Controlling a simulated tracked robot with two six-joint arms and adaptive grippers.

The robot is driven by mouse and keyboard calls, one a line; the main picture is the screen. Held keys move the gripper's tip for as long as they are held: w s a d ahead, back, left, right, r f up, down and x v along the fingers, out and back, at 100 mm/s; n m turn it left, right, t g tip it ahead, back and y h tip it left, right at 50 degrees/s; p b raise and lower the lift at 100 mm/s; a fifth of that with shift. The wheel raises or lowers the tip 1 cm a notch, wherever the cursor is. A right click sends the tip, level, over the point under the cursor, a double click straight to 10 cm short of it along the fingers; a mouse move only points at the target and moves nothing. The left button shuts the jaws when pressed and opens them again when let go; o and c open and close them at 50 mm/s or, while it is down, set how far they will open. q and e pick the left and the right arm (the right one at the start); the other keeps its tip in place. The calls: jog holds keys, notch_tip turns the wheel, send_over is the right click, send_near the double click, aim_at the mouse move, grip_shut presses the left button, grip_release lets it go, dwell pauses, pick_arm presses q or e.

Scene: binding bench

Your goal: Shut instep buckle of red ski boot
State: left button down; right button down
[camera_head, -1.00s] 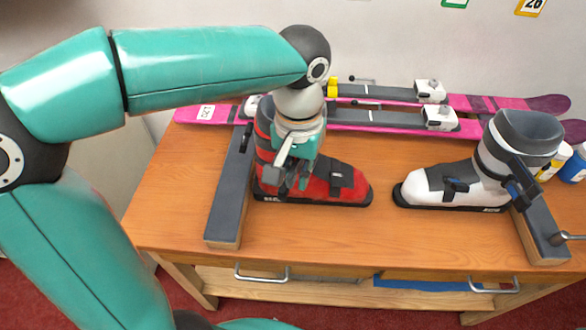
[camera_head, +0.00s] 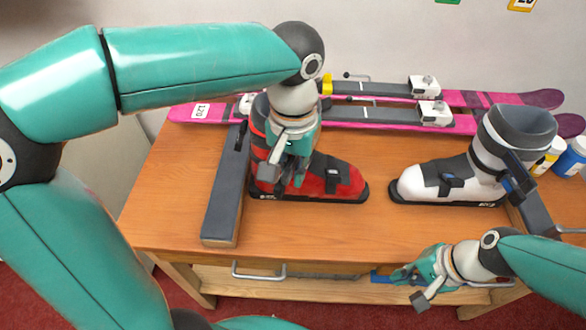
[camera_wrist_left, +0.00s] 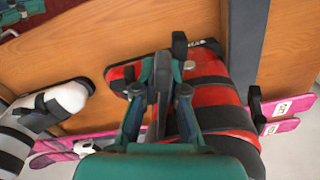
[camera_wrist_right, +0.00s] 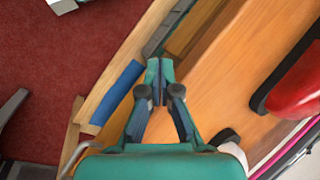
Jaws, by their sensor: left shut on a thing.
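The red ski boot (camera_head: 318,178) stands on the wooden bench, toe to the right. My left gripper (camera_head: 275,178) is at its instep, on the near side, and covers most of the instep buckle there. In the left wrist view its fingers (camera_wrist_left: 161,75) are shut on a dark bar, which seems to be the buckle's lever. How far the lever is folded is hard to tell. The toe buckle (camera_head: 334,180) lies in front of the gripper. My right gripper (camera_head: 412,288) is shut and empty at the bench's front edge, away from the boot; its fingertips (camera_wrist_right: 158,72) meet.
A white and grey boot (camera_head: 450,179) stands to the right, toe facing the red one. A dark clamp bar (camera_head: 225,195) lies left of the red boot. Pink skis (camera_head: 380,119) lie along the back, with bottles (camera_head: 572,160) at right. Bench between the boots is clear.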

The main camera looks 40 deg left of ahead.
pick_arm(q)
jog(key=shift+w, duration=0.15)
pick_arm(e)
jog(key=w+a+r, duration=0.5)
jog(key=a+r, duration=0.4)
jog(key=r, duration=0.1)
jog(key=m+t, duration=0.1)
jog(key=t, duration=0.1)
send_near(332, 174)
jog(key=shift+h, duration=0.3)
jog(key=shift+a+x, duration=0.15)
jog(key=shift+x, duration=1.6)
jog(key=shift+a+x, duration=0.2)
jog(key=shift+x, duration=1.6)
jog(key=shift+r, duration=0.15)
